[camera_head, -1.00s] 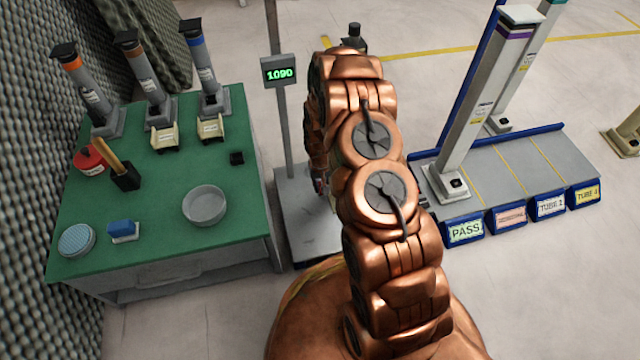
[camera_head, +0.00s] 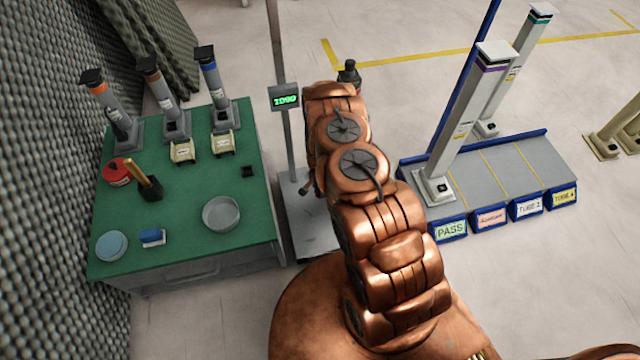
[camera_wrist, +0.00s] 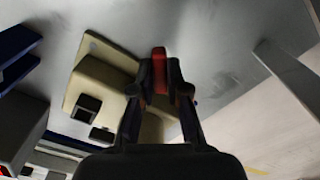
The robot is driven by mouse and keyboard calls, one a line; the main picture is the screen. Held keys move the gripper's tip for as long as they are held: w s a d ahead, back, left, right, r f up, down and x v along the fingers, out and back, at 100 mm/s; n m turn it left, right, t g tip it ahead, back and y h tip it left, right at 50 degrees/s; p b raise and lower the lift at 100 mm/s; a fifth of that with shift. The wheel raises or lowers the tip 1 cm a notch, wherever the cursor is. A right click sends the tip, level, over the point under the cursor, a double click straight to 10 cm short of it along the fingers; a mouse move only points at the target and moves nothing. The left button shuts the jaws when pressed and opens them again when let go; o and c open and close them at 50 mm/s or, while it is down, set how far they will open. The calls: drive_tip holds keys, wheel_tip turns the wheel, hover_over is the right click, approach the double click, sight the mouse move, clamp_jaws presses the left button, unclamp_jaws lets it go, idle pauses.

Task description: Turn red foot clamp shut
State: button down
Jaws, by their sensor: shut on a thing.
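The red clamp (camera_wrist: 159,72) shows in the wrist view as a short upright red piece. My gripper (camera_wrist: 160,88) is shut on it, with one dark finger on each side. A beige foot block (camera_wrist: 88,68) with a dark square part lies just left of and behind the fingers, on a grey plate (camera_wrist: 205,35). The fingers hide where the clamp joins the foot, so its turn angle cannot be told. In the head view my arm hides the gripper and the clamp.
A scale platform (camera_head: 312,238) with a green display (camera_head: 285,97) stands beside the green table (camera_head: 190,200). The table holds several tubes, a grey dish (camera_head: 221,213) and small tools. A blue-edged rack (camera_head: 500,175) with tall tubes stands right. Open floor lies in front.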

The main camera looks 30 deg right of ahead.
drive_tip(key=m+p, duration=0.2)
drive_tip(key=m, duration=0.1)
drive_tip(key=shift+r+m, duration=0.15)
drive_tip(key=shift+m, duration=0.25)
drive_tip(key=shift+m+p, duration=0.9)
drive_tip(key=shift+m, duration=1)
drive_tip(key=c, duration=1.2)
unclamp_jaws()
drive_tip(key=shift+o, duration=0.2)
wheel_tip(320, 180, up, 12)
